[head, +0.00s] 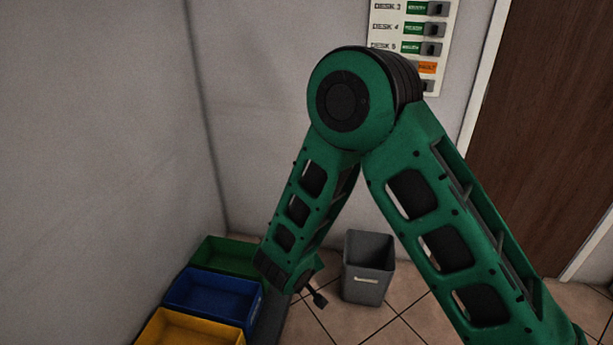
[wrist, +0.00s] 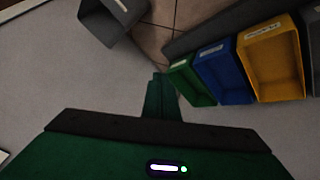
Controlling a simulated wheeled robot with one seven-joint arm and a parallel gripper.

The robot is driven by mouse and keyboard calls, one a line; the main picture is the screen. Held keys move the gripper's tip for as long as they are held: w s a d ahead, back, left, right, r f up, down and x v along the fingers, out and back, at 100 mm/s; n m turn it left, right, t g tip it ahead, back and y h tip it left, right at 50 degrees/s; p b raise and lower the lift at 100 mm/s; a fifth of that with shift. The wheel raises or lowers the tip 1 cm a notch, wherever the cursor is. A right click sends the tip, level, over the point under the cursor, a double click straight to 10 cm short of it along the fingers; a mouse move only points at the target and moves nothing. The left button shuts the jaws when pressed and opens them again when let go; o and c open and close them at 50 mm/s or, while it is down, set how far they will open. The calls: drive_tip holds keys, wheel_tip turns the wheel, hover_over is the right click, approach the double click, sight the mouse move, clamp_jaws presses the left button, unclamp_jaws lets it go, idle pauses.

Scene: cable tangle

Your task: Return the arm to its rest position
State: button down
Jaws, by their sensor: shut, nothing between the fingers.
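My green arm fills the middle of the head view, bent with its elbow high and its forearm pointing down to the left. My gripper (head: 318,298) shows small and dark at the forearm's lower end, partly hidden by it. It is over the floor between the bins and the grey basket. In the wrist view my gripper (wrist: 158,78) is shut, with its fingers together and nothing between them. It touches nothing that I can see.
Green (head: 228,257), blue (head: 213,297) and yellow (head: 190,328) bins stand in a row at the lower left by the wall. A grey bin (head: 368,283) stands on the tiled floor. A brown door (head: 545,130) is at right.

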drive_tip(key=w+d+r+m+g+h, duration=0.1)
drive_tip(key=d+r+m, duration=0.1)
drive_tip(key=d+r, duration=0.55)
drive_tip(key=w+d+r+m+g+h, duration=0.15)
drive_tip(key=d+r, duration=0.25)
drive_tip(key=d, duration=0.7)
drive_tip(key=s+d+r+m+g, duration=0.1)
drive_tip(key=s+d+r+m, duration=0.2)
drive_tip(key=d, duration=0.4)
drive_tip(key=s+d+r+m+g, duration=0.1)
drive_tip(key=s+d+r, duration=0.25)
drive_tip(key=d, duration=0.45)
drive_tip(key=s+d+r+m+g, duration=0.25)
drive_tip(key=s+d+r, duration=0.5)
drive_tip(key=s, duration=0.45)
drive_tip(key=s+d+r+m+y, duration=0.1)
drive_tip(key=s+r+m+y, duration=0.1)
drive_tip(key=s, duration=1.1)
drive_tip(key=shift+s+d+r+m+y, duration=0.3)
drive_tip(key=shift+d+y, duration=0.05)
drive_tip(key=shift+y, duration=0.2)
